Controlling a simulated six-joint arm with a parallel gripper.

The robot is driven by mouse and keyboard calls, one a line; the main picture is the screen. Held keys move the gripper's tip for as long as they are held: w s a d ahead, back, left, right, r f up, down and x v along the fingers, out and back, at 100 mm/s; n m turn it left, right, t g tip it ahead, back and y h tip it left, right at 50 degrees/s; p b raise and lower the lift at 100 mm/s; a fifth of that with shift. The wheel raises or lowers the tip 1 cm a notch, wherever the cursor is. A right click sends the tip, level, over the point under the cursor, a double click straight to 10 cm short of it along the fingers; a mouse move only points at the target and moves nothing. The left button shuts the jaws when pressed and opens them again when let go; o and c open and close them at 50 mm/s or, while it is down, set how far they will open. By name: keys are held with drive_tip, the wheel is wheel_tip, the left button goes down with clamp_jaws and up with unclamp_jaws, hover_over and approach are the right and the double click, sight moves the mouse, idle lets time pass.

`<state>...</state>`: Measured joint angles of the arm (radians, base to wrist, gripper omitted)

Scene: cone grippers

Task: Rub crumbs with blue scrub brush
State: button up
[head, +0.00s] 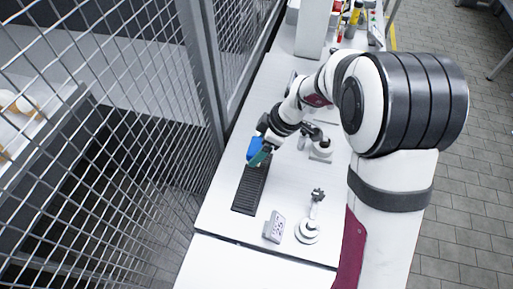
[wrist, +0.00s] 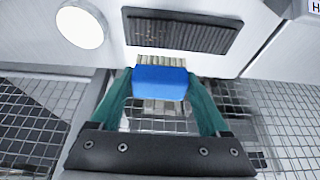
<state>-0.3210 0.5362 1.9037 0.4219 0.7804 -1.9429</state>
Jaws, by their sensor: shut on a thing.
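The blue scrub brush (wrist: 161,82) is held between the two green fingers of my gripper (wrist: 162,88) in the wrist view. Its pale bristles (wrist: 162,60) point toward the dark tray. In the head view the blue brush (head: 254,148) shows beside my gripper (head: 262,155), over the far end of the dark tray (head: 238,208). The tray also shows in the wrist view (wrist: 228,44), just beyond the bristles. Small brownish specks, perhaps crumbs (wrist: 150,36), lie at its left part. I cannot tell whether the bristles touch the tray.
A small display box (head: 274,227) and a round-based stand (head: 308,231) stand at the near end of the white table (head: 222,205). Another white device (head: 321,150) stands right of my gripper. A wire mesh fence (head: 120,80) runs along the left. A white disc (wrist: 79,28) shows in the wrist view.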

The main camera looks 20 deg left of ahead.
hover_over(259, 168)
drive_tip(key=shift+s+f, duration=0.2)
drive_tip(key=shift+f, duration=2.8)
drive_tip(key=shift+w+f, duration=0.5)
drive_tip(key=shift+w, duration=0.05)
drive_tip(key=shift+c, duration=0.7)
drive_tip(key=shift+w+f, duration=0.15)
drive_tip(key=shift+w, duration=1.35)
drive_tip(key=shift+s, duration=1.95)
drive_tip(key=shift+s+r, duration=0.1)
drive_tip(key=shift+r, duration=4.05)
